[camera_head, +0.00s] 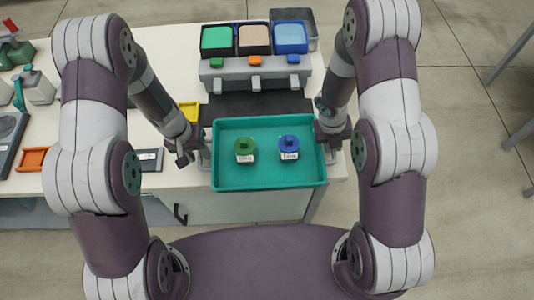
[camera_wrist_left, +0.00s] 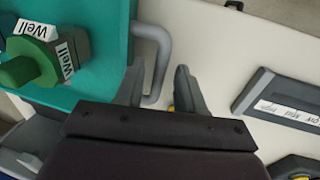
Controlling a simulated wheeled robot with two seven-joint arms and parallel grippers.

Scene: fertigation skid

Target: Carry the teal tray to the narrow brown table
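The teal tray (camera_head: 270,183) sits level at the front edge of the white bench. My left gripper (camera_head: 184,158) is at the tray's left side. In the left wrist view, its fingers (camera_wrist_left: 158,90) are apart, on either side of the bar of the tray's grey handle (camera_wrist_left: 163,45). My right gripper (camera_head: 329,146) is at the tray's right side, by the other handle; its fingers are too hidden to judge. No narrow brown table shows.
The white bench (camera_head: 180,60) carries a grey dispenser rack (camera_head: 255,75) with green, tan and blue bins behind the tray. A yellow bin (camera_head: 189,111), a labelled grey block (camera_head: 150,159) and an orange tray (camera_head: 31,158) lie to the left. Open floor (camera_head: 470,120) is at right.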

